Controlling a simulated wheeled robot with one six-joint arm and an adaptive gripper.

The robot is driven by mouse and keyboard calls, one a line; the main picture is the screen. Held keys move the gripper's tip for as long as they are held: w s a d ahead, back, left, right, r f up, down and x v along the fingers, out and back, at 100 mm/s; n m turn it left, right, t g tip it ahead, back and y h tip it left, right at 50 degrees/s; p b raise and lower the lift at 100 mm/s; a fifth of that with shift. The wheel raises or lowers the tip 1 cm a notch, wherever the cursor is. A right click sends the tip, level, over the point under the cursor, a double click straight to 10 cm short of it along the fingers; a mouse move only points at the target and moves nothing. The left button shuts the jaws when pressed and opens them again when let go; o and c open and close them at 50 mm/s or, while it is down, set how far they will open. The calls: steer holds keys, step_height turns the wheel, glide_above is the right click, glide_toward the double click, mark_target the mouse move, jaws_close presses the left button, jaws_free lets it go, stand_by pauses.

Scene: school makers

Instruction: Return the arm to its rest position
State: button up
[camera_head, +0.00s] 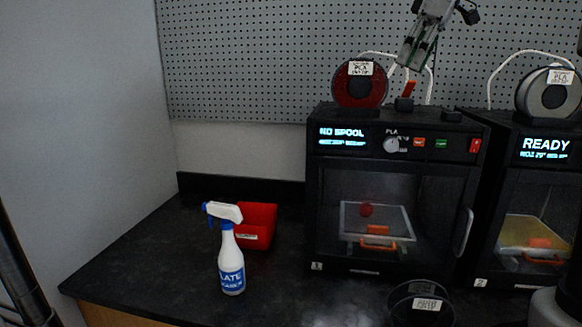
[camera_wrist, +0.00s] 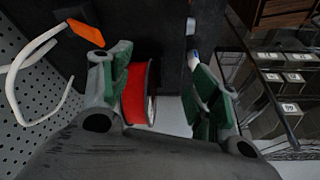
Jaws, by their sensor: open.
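My gripper (camera_head: 417,58) hangs at the top of the head view, in front of the pegboard and above the left printer. In the wrist view my gripper (camera_wrist: 160,72) has its two green-padded fingers spread apart. A red filament spool (camera_wrist: 136,95) shows between and beyond the fingers, with nothing held. In the head view the red spool (camera_head: 360,83), labelled PLA, stands on top of the left printer, just below and left of the gripper. Whether the fingers clear it by much I cannot tell.
The left printer (camera_head: 330,190) reads "NO SPOOL"; the right printer (camera_head: 497,160) reads "READY" and carries a grey spool (camera_head: 548,92). White tubes (camera_wrist: 40,85) arch near my gripper. A spray bottle (camera_head: 231,262), red bin (camera_head: 262,222) and black container (camera_head: 398,305) stand on the counter.

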steer(key=s+d+f+m+t+h, duration=0.1)
steer(key=s+d+f+m, duration=0.2)
steer(key=s+f, duration=0.5)
steer(key=s+d+f+m+h, duration=0.1)
steer(key=s+d+f+m, duration=0.2)
steer(key=s+f, duration=0.6)
steer(key=s+d+f+m+t+h, duration=0.1)
steer(key=s+d+f+m, duration=0.2)
steer(key=s+f+m, duration=0.2)
steer(key=s+f, duration=0.3)
steer(key=s, duration=0.1)
steer(key=shift+d+f+m+t+h, duration=0.25)
steer(key=shift+f+m+t+h, duration=0.05)
steer(key=shift+m, duration=0.1)
